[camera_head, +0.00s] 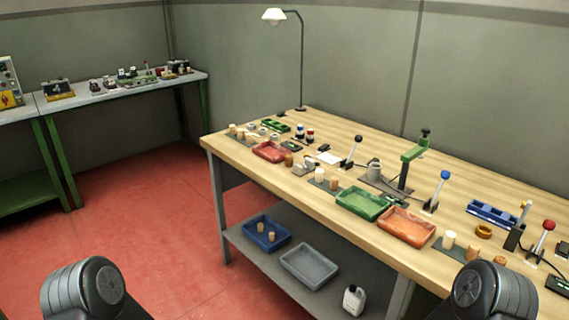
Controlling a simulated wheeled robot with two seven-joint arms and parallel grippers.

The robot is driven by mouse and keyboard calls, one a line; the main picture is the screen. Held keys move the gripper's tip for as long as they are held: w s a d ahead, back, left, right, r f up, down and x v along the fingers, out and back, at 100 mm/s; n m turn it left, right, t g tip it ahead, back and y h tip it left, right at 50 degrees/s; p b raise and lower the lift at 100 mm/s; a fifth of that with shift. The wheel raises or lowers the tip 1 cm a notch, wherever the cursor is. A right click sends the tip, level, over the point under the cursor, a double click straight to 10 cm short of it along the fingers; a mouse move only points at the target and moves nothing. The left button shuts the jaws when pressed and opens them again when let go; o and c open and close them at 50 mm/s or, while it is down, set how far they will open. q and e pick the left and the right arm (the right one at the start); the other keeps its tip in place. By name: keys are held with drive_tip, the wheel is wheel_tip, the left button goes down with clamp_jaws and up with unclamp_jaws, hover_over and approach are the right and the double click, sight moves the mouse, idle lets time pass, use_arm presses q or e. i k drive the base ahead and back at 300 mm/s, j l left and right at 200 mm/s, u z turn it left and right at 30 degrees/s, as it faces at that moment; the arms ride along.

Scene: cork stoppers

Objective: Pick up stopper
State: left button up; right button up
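Small tan, cork-coloured cylinders that look like stoppers stand in several places on and under the wooden workbench. One pale stopper (320,174) and a tan one beside it (333,183) stand upright near the front edge at the middle. Another pale one (449,239) and a tan one (473,253) stand on a dark mat at the right. Several more (240,133) stand at the far left end. Two small ones (260,228) stand in a blue tray on the lower shelf. Neither of my grippers is in view; only my dark arm parts show at the bottom corners.
The workbench (380,140) holds a red tray (270,151), a green tray (362,204), an orange tray (406,227), several levers and a green press (414,150). A grey tray (309,266) and white bottle (354,300) sit below. Red floor at the left is clear.

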sight(289, 158)
drive_tip(key=i+j+z, duration=0.1)
drive_tip(key=z, duration=1.1)
drive_tip(key=j+z, duration=0.5)
drive_tip(key=j, duration=0.15)
drive_tip(key=j+z, duration=0.5)
drive_tip(key=j, duration=0.25)
drive_tip(key=k+j+z, duration=0.15)
drive_tip(key=j+z, duration=0.35)
drive_tip(key=k+j, duration=0.1)
drive_tip(key=j, duration=0.3)
drive_tip(key=k+j, duration=0.15)
drive_tip(key=j, duration=0.25)
drive_tip(key=k+j, duration=0.1)
drive_tip(key=j, duration=0.35)
drive_tip(key=k+j+z, duration=0.1)
drive_tip(key=j, duration=0.3)
drive_tip(key=k+j, duration=0.2)
drive_tip(key=j, duration=0.2)
